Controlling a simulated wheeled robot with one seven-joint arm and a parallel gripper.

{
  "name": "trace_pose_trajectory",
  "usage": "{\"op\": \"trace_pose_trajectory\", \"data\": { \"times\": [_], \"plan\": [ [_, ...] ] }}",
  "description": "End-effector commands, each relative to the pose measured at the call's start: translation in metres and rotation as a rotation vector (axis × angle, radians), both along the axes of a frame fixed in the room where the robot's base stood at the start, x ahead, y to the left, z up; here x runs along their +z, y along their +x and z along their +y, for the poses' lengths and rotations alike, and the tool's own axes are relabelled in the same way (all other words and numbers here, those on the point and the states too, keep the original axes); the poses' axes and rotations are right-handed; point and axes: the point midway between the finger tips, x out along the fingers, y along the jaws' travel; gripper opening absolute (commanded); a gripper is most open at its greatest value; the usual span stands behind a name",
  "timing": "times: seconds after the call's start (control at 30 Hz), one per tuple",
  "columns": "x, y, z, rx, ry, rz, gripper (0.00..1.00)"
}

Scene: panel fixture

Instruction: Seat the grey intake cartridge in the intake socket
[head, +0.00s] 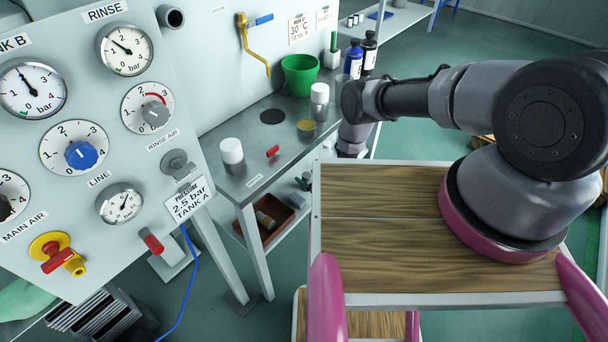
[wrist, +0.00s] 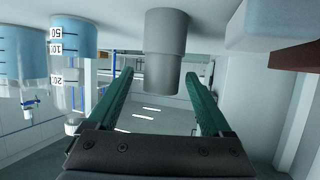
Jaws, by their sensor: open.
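My gripper (wrist: 158,76) is open in the wrist view, with two green fingers. A plain grey stepped cylinder (wrist: 165,48), which looks like the grey intake cartridge, shows between and beyond the fingertips. It sits nearer the right finger, with a gap on the left, and is not gripped. I cannot tell which fitting is the intake socket; a dark round disc or opening (head: 272,116) shows on the bench.
A gauge panel (head: 85,215) fills the left of the head view. The bench (head: 262,178) holds a green pot (head: 300,75), white-topped cylinders (head: 232,155) and bottles (head: 369,52). Graduated vessels with blue liquid (wrist: 72,35) stand left in the wrist view. My wood-topped deck is clear.

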Motion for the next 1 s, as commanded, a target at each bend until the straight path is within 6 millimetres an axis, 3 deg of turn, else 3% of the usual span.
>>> {"op": "trace_pose_trajectory", "data": {
  "times": [0.3, 0.63, 0.8, 0.87, 0.9, 1.0],
  "plan": [
    [-0.012, 0.026, 0.018, 0.001, 0.000, -0.001, 0.84],
    [-0.013, 0.028, 0.019, 0.000, 0.001, 0.001, 0.84],
    [-0.013, 0.028, 0.019, 0.000, 0.001, 0.001, 0.19],
    [-0.013, 0.028, 0.019, 0.000, 0.001, 0.000, 0.00],
    [-0.013, 0.028, 0.019, 0.000, 0.001, 0.000, 0.44],
    [-0.013, 0.028, 0.019, 0.000, 0.001, 0.000, 0.06]
  ]
}}
